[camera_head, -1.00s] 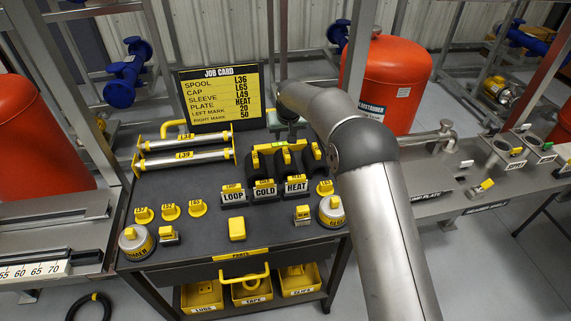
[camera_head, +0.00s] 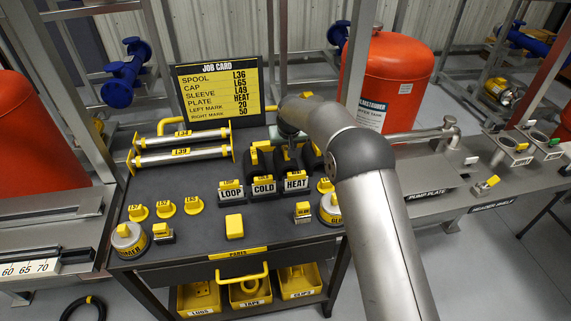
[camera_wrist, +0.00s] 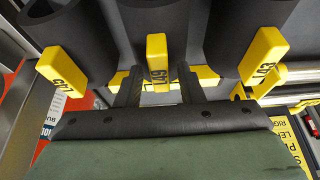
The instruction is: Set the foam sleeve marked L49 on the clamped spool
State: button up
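Three black foam sleeves stand side by side in the wrist view with yellow tags. In the head view, my gripper is at the sleeves (camera_head: 258,161) behind the plates, partly hidden by my arm. I cannot make out the clamped spool.
The job card (camera_head: 218,94) stands at the cart's back. Spools L34 and L39 (camera_head: 183,155) lie in a rack at left. Plates LOOP, COLD and HEAT (camera_head: 296,183) stand before the sleeves. A red tank (camera_head: 395,75) stands behind. The cart top (camera_head: 190,235) has bare patches in front.

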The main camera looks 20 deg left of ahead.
jog(key=shift+c, duration=0.3)
grip_shut()
jog(key=shift+r+p, duration=1.7)
jog(key=shift+r, duration=1.8)
